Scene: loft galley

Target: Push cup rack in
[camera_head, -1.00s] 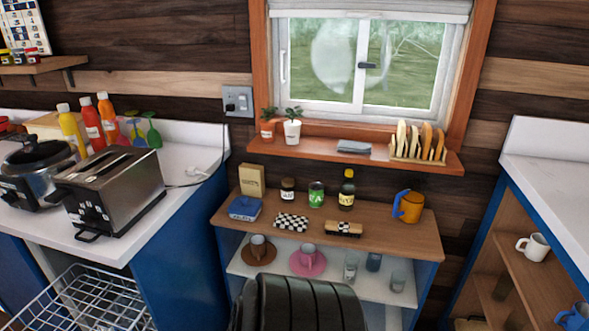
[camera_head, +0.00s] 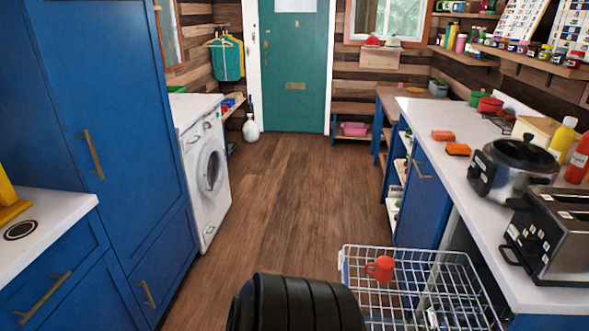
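The cup rack is a white wire basket (camera_head: 418,262) at the lower right, pulled out from under the right counter into the aisle. A red cup (camera_head: 380,268) is in or on it near its left back corner. Lower down in the rack, other pale items are too small to make out. A black ribbed part of my own body covers the bottom middle, left of the rack, and hides some floor. Neither of my grippers shows.
The right counter (camera_head: 455,190) carries a slow cooker (camera_head: 512,165) and a toaster (camera_head: 555,240). Blue cabinets (camera_head: 100,130) and a washing machine (camera_head: 207,170) line the left. The wood floor (camera_head: 270,190) is clear up to the green door (camera_head: 295,75).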

